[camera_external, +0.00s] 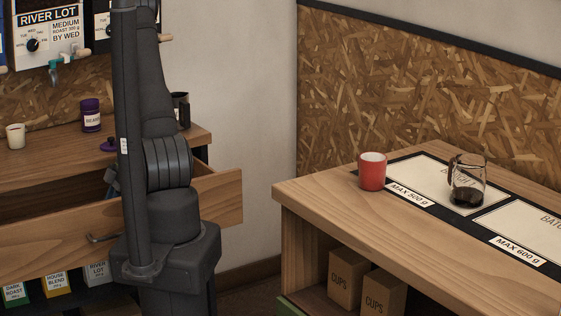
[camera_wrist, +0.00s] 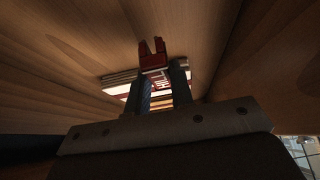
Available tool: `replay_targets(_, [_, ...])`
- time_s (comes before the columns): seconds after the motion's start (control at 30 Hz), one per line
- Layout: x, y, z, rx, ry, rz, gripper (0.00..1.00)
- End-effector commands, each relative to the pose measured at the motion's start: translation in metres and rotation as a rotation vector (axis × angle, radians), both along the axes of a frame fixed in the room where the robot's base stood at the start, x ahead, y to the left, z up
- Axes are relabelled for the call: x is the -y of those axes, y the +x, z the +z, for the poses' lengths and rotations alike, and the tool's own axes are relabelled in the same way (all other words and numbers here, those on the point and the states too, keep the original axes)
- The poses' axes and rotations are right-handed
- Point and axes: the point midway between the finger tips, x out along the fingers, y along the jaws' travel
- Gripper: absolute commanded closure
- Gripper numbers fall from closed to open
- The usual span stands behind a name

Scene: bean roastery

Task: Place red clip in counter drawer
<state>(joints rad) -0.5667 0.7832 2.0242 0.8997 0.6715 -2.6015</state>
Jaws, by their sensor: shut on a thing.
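The red clip (camera_wrist: 152,56) is held between the fingertips of my gripper (camera_wrist: 159,76) in the wrist view. The jaws are shut on it, and its two prongs point away from the gripper. Wooden surfaces surround the clip closely; I cannot tell whether it touches them. The counter drawer (camera_external: 50,238) is pulled open at the left in the external view. My arm stands in front of it and hides much of its inside, the clip and most of the gripper.
A purple jar (camera_external: 91,115) and a white cup (camera_external: 15,136) stand on the counter above the drawer. Coffee boxes (camera_external: 55,284) sit below it. At the right, a bench (camera_external: 330,204) carries a red cup (camera_external: 372,171) and a glass (camera_external: 467,181).

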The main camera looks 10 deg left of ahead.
Motion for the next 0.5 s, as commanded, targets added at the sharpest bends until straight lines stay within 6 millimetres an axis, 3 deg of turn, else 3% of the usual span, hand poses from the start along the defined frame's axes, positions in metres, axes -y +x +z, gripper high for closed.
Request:
replay_targets(0.2, [0.001, 0.0, -0.027, -0.004, -0.004, -0.001, 1.0])
replay_targets(0.5, [0.001, 0.0, -0.035, 0.002, -0.003, 0.0, 1.0])
